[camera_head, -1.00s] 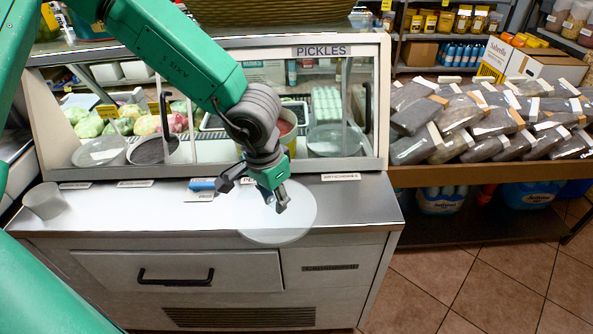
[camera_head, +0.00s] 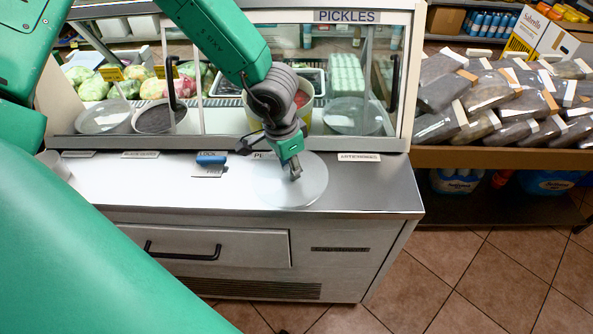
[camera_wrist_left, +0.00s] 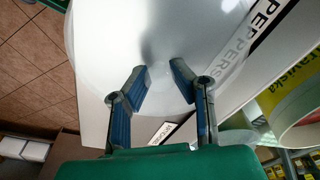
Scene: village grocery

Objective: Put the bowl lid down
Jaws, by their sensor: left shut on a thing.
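The bowl lid (camera_head: 312,188) is a pale translucent disc over the steel counter top, close to its front edge. I cannot tell whether it touches the counter. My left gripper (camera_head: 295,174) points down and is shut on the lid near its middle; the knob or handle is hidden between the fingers. In the left wrist view the lid (camera_wrist_left: 155,30) fills the top, behind the two fingers (camera_wrist_left: 155,78). It partly covers the "PEPPERS" label (camera_wrist_left: 262,25). My right gripper is not in view.
The counter (camera_head: 225,192) has a glass case with several bowls behind it. A yellow-rimmed bowl (camera_head: 303,98) with red contents stands behind my gripper. A blue marker-like thing (camera_head: 211,158) and paper labels lie left of the lid. Wrapped packages (camera_head: 480,122) fill the shelf at right.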

